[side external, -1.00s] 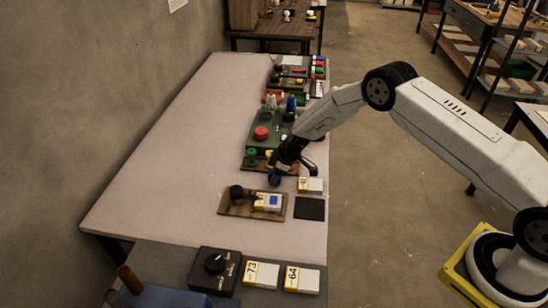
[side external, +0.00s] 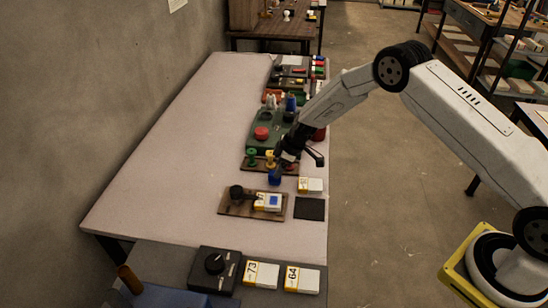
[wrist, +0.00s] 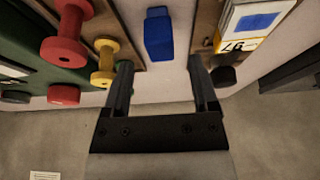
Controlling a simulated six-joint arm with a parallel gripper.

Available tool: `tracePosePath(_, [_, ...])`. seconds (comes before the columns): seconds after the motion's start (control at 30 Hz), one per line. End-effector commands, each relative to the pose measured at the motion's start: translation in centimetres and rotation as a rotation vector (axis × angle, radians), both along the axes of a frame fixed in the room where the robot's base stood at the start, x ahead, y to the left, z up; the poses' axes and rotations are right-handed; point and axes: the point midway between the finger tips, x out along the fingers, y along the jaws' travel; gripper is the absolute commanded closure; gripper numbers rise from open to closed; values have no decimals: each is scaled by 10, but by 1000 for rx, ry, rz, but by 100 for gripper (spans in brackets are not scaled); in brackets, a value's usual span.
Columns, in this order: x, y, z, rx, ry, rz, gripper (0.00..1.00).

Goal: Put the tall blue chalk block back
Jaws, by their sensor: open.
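The blue block (side external: 274,178) stands on the pale bench between two wooden boards, and it shows ahead of my fingers in the wrist view (wrist: 158,36). My gripper (wrist: 159,66) is open and empty, its two fingers apart. The block lies beyond the fingertips, in line with the gap between them, with no contact visible. In the side view my gripper (side external: 284,160) is just above and behind the block, and its fingertips are hard to make out.
A wooden board (side external: 227,210) carries a black knob (side external: 236,192) and a white-yellow box (side external: 269,202) with a blue patch. A black pad (side external: 310,209) lies beside it. Green, yellow (wrist: 105,60) and red (wrist: 68,35) spools stand on the other side. The bench's left part is clear.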

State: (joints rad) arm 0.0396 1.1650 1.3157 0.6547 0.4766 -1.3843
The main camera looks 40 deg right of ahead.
Motion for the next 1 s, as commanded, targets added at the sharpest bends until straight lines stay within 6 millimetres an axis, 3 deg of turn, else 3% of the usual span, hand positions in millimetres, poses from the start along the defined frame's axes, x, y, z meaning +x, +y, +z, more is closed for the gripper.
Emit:
tracePosePath(0.5, [-17, -17, 59, 0, -1, 0, 24])
tracePosePath(1.0, [-22, -22, 74, 0, 0, 0, 24])
